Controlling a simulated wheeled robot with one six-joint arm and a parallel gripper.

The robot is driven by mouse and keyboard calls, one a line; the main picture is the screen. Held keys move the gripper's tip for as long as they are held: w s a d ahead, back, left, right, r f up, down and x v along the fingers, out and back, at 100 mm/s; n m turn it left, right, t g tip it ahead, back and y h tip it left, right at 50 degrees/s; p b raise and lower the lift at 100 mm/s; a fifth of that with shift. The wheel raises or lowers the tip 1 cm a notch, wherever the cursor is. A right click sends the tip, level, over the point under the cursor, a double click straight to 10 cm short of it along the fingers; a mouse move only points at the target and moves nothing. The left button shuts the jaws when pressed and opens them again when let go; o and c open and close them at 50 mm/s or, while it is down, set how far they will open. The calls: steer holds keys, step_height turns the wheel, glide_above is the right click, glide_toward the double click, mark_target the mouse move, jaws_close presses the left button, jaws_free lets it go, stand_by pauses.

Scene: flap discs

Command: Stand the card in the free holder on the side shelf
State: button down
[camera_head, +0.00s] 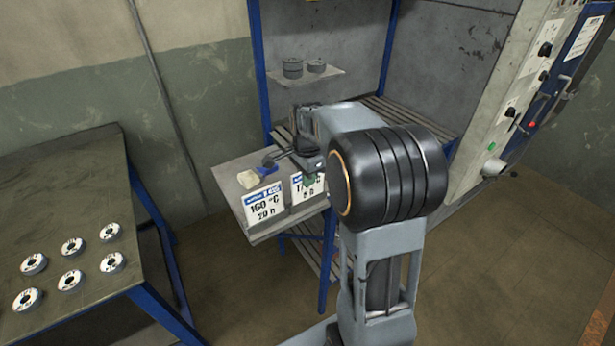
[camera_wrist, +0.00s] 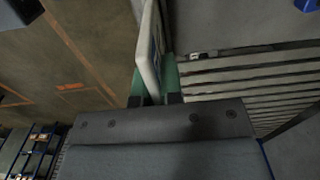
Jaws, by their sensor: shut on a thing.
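My gripper (camera_head: 310,181) is at the right part of the side shelf (camera_head: 231,176). Its green fingers, also in the wrist view (camera_wrist: 155,84), are shut on a white card (camera_head: 307,194). The card shows nearly edge-on in the wrist view (camera_wrist: 150,48). In the head view it is upright by the shelf's front edge, its top partly hidden by my gripper. Another card (camera_head: 265,206), reading 160 °C and 29 h, stands just left of it. The holder under the held card is not clearly visible, so I cannot tell whether the card is seated.
Dark discs (camera_head: 292,68) sit on a small upper shelf. A table (camera_head: 70,190) with several discs stands left. A control panel (camera_head: 530,90) is at right.

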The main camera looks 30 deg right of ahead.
steer(key=shift+f, duration=0.1)
steer(key=c, duration=1.3)
jaws_free()
steer(key=shift+o, duration=0.2)
step_height(320, 180, up, 11)
steer(key=shift+r, duration=0.2)
steer(key=shift+s+a+r, duration=0.15)
steer(key=shift+r, duration=0.1)
steer(key=s+a+f+n+t, duration=0.2)
steer(key=s+a+f+n, duration=0.2)
steer(key=s+n, duration=0.4)
steer(key=s+a+f+n+t, duration=0.2)
steer(key=s+a+f+n, duration=0.2)
steer(key=s+n, duration=0.3)
steer(key=shift+s+a+f+n, duration=0.2)
steer(key=shift+s+a+n, duration=0.25)
steer(key=shift+n, duration=0.35)
steer(key=shift+w, duration=0.1)
